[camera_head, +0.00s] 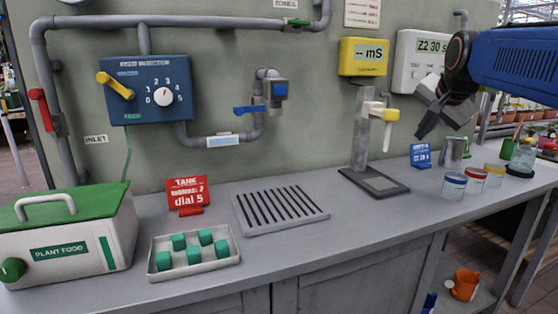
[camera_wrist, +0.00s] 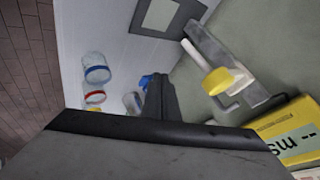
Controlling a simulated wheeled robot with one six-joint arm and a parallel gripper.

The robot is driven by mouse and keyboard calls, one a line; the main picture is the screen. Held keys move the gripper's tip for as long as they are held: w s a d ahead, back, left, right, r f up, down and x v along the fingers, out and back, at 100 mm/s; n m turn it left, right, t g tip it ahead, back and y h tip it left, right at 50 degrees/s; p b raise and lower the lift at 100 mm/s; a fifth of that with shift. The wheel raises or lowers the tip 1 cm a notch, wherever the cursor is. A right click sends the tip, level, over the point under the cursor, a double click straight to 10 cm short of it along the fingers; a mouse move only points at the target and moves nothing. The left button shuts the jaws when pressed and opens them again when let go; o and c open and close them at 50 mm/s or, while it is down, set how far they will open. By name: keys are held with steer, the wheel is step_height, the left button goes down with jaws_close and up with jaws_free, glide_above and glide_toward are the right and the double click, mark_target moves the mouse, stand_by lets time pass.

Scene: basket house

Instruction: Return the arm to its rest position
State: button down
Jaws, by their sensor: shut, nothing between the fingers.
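My arm (camera_head: 515,60) is blue and black and reaches in from the upper right in the head view. My gripper (camera_head: 428,128) is dark grey, tilted downward, and hangs in the air above the right part of the bench. It is to the right of the stand with the yellow-tipped lever (camera_head: 390,115) and above the jars. Its fingers are shut and empty. In the wrist view the gripper (camera_wrist: 157,80) shows as a dark finger shape, with the bench and wall beyond it.
Lidded jars (camera_head: 453,185) stand below my gripper, with a blue sign (camera_head: 421,155) beside them. A yellow meter (camera_head: 363,57) and a white meter (camera_head: 418,60) hang on the wall nearby. A drain grate (camera_head: 255,222), green-cube tray (camera_head: 160,273) and plant food box (camera_head: 118,235) are farther left.

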steer(key=s+a+f+n+g, duration=0.2)
steer(key=s+a+f+n, duration=0.2)
steer(key=s+f, duration=1.1)
steer(key=s+a+f+n+g+y, duration=0.1)
steer(key=s+a+f+n, duration=0.4)
steer(key=s+f, duration=1)
steer(key=s+n+g, duration=0.1)
steer(key=n, duration=0.1)
steer(key=shift+s+f+n, duration=0.3)
steer(key=shift+w, duration=0.1)
